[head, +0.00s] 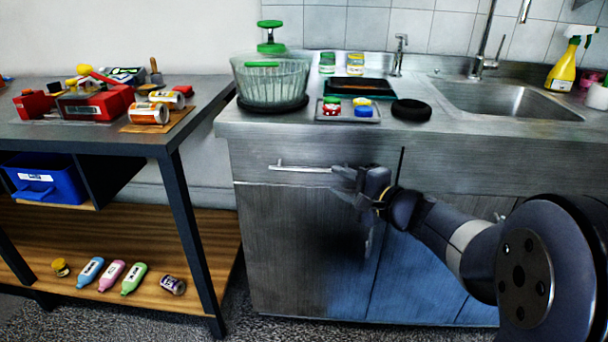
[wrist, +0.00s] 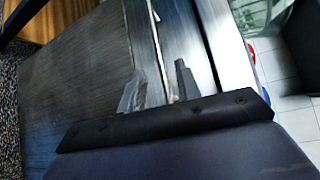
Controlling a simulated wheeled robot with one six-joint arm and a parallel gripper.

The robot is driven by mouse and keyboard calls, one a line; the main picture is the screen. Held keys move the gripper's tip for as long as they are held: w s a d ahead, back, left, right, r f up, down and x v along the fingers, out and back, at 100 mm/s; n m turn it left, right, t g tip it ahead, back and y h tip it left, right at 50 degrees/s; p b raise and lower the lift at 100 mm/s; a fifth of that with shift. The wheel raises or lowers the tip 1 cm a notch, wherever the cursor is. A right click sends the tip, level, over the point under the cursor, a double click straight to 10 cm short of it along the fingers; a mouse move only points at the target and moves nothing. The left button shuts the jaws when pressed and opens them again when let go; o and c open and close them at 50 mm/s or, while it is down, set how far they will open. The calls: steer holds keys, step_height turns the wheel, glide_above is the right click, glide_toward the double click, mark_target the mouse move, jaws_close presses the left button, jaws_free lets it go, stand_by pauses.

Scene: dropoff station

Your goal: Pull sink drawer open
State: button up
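In the wrist view the handle (wrist: 155,35) runs as a thin bright line down to the gap between the fingers of my gripper (wrist: 160,88). The fingers stand apart on either side of that line. I cannot tell whether either finger touches the handle.
The counter (head: 455,124) above holds a green-lidded spinner bowl (head: 272,80), a small tray (head: 343,117), a black round item (head: 411,110) and the sink (head: 510,100). A lower cabinet door (head: 300,250) is below. A workbench (head: 190,135) stands at the left, with a narrow gap between.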

mark_target(315, 170)
steer(key=b+x, duration=0.1)
steer(key=x, duration=0.8)
steer(key=shift+w+a+f, duration=0.1)
steer(key=shift+a, duration=0.05)
jaws_close()
